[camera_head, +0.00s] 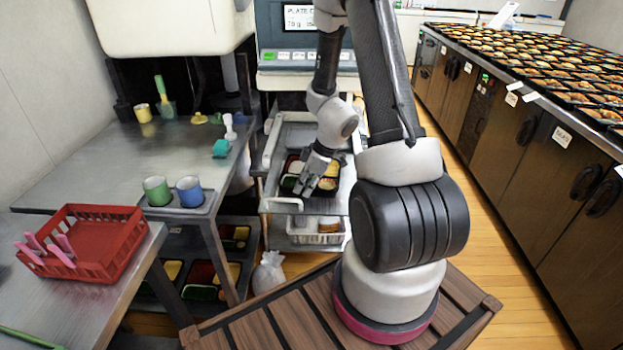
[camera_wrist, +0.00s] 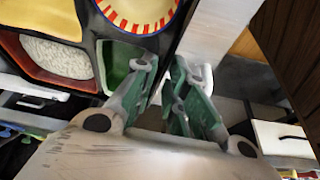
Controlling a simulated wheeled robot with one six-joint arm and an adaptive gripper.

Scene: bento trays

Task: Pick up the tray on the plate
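The bento tray (camera_head: 284,172) is black with coloured compartments and sits on the light metal plate (camera_head: 276,203) of a cart in the middle of the head view. The wrist view shows part of the tray (camera_wrist: 168,40) close up, with a yellow-and-red round cup, a green compartment and a red-edged one with white food. My gripper (camera_wrist: 165,68) is at the tray's edge, with one green-padded finger over the green compartment and the other outside the rim. The narrow gap between the fingertips holds the dark rim.
A red basket (camera_head: 100,243) stands on the left table, with green and blue cups (camera_head: 189,191) nearby. A long counter (camera_head: 520,85) with many filled trays runs along the right.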

